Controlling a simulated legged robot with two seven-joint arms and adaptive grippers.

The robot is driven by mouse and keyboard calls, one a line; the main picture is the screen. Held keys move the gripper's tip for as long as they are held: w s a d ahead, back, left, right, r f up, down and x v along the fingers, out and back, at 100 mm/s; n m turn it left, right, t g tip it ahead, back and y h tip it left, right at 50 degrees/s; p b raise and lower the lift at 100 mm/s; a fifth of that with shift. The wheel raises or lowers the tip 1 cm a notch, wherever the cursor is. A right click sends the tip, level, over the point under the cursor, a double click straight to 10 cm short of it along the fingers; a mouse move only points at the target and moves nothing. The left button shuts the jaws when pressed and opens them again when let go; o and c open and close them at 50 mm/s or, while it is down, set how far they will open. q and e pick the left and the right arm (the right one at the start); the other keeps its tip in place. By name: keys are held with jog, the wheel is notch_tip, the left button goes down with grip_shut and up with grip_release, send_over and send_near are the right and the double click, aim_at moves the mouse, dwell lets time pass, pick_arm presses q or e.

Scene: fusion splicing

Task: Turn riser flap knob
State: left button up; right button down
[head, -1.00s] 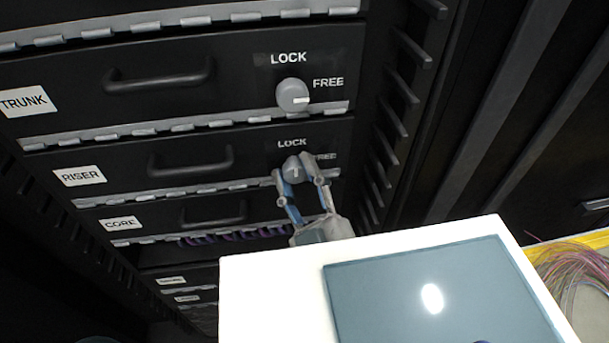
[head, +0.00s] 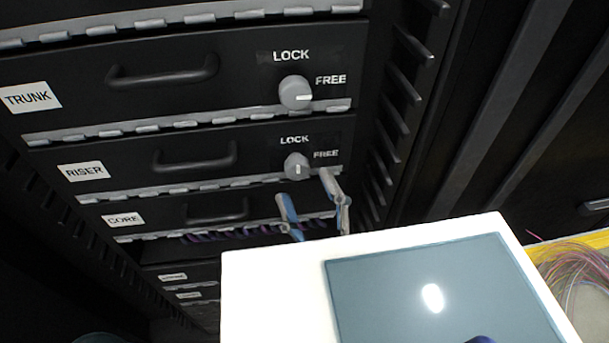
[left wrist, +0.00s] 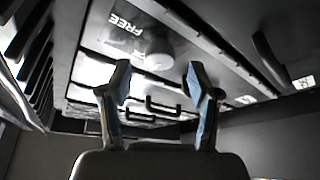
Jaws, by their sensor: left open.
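The riser flap knob (head: 297,166) is a small grey dial at the right of the black RISER flap (head: 130,170). Its pale mark stands roughly upright, with LOCK above and FREE to the right. My left gripper (head: 306,195) is open and empty, just below and in front of this knob, with its fingers spread wide. In the left wrist view a grey knob (left wrist: 158,52) shows beyond the gap between the open fingertips (left wrist: 157,82), apart from both. My right gripper is not seen.
The TRUNK flap above has a larger knob (head: 295,92) with its mark lying sideways towards FREE. The CORE drawer (head: 230,208) is below. A white box with a grey panel (head: 430,290) fills the lower right. Thin coloured fibres (head: 575,275) lie beyond it.

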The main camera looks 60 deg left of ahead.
pick_arm(q)
jog(key=v, duration=0.9)
jog(key=shift+d, duration=0.15)
